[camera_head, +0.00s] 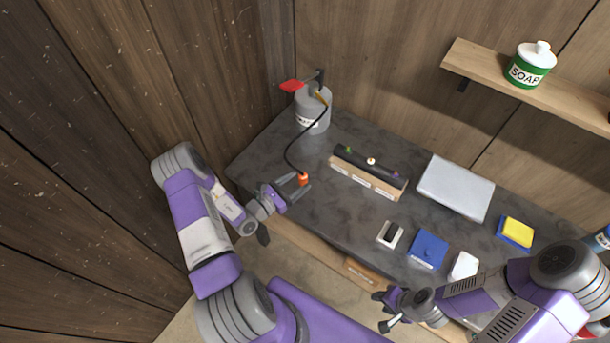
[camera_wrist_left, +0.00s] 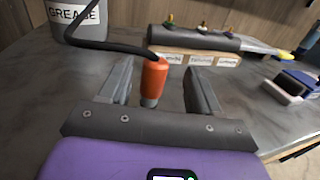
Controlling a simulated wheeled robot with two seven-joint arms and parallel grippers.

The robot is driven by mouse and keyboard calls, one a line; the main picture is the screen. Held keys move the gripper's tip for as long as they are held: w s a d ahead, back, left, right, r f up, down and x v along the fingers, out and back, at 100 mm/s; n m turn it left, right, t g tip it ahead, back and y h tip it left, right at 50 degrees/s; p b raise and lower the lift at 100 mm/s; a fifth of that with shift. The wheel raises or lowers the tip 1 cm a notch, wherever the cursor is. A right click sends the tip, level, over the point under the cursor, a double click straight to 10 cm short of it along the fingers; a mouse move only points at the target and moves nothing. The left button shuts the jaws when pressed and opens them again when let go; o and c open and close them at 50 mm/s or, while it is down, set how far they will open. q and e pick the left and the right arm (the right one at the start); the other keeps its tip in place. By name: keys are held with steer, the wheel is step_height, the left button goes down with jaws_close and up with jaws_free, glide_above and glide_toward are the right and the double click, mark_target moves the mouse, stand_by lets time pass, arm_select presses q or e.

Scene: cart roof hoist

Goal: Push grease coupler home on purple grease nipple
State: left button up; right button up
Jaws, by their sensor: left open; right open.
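The orange grease coupler (camera_head: 303,179) hangs on the end of a black hose from the grey grease pump (camera_head: 312,108). In the left wrist view the coupler (camera_wrist_left: 154,78) stands nearly upright between the fingers of my left gripper (camera_wrist_left: 160,90), with its metal tip downward. My left gripper (camera_head: 293,187) is open, and gaps show on both sides of the coupler. The purple grease nipple (camera_head: 397,174) is at the right end of a dark bar on a labelled wooden block (camera_head: 365,180), right of the coupler. My right gripper (camera_head: 384,311) is open and empty near the table's front edge.
Green (camera_head: 348,149) and pale (camera_head: 371,161) nipples share the bar. A silver panel (camera_head: 455,187), a blue box (camera_head: 428,248) and a yellow-and-blue block (camera_head: 516,232) are to the right. A shelf with a soap jar (camera_head: 531,65) overhangs the back.

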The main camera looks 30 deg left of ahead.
arm_select(q)
steer(key=x, duration=0.5)
steer(key=shift+w+a, duration=0.1)
steer(key=shift+w, duration=0.3)
steer(key=c, duration=1.1)
